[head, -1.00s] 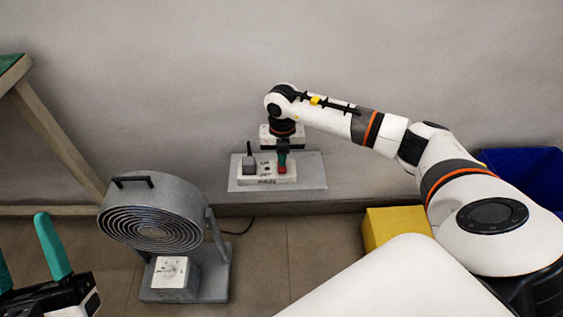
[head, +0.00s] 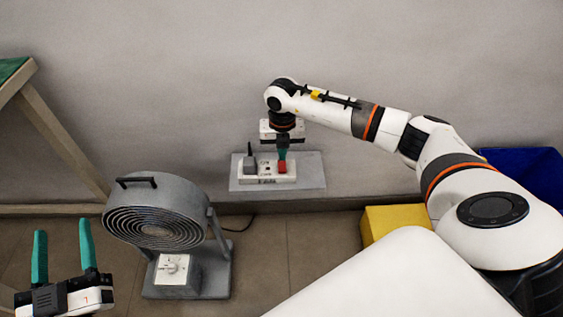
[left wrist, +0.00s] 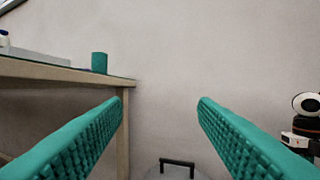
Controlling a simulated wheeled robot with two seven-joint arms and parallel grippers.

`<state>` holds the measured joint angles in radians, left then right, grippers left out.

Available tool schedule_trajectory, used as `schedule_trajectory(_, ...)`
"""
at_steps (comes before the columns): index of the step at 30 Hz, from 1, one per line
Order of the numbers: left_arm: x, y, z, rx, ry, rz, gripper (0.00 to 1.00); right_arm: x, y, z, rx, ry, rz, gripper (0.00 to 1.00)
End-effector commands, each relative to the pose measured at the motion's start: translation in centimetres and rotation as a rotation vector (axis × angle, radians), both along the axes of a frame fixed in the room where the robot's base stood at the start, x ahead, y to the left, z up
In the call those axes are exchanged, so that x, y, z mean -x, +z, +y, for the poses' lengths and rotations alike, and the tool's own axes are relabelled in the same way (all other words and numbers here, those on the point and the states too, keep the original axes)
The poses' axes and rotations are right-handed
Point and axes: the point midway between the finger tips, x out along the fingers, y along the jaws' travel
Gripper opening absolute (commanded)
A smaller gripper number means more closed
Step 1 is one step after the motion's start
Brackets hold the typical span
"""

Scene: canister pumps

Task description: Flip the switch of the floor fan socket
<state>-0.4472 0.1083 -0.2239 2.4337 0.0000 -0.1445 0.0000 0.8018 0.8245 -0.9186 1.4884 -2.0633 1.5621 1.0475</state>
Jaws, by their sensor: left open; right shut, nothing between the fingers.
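The white socket box (head: 262,180) sits on a grey board by the wall. A dark grey plug (head: 249,162) stands in its left part and a red switch (head: 282,167) is on its right part. My right gripper (head: 283,155) points down just above the red switch, its teal fingers shut and empty; I cannot tell whether they touch it. The grey floor fan (head: 157,220) stands on the floor at left; its handle shows in the left wrist view (left wrist: 177,163). My left gripper (head: 63,226) is open and empty, left of the fan.
The grey board (head: 312,175) carries the socket. A yellow box (head: 395,223) and a blue bin (head: 530,170) stand at right. A wooden table (head: 55,140) is at left, with a teal cylinder (left wrist: 99,63) on it. Bare floor lies between fan and yellow box.

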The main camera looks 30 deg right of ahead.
Motion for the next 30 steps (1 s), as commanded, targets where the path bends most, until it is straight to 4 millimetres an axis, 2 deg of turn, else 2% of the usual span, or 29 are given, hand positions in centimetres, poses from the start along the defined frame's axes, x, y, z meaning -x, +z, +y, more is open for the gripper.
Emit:
schedule_trajectory(15, -0.2, -3.9, 0.6, -0.069, 0.016, 0.261, 0.54, 0.0, 1.4, 0.0, 0.000, 0.000, 0.000, 0.00)
schedule_trajectory(30, 0.7, -7.7, 1.5, -0.129, 0.031, 0.500, 0.54, 0.0, 2.5, 0.0, 0.000, 0.000, 0.000, 0.00)
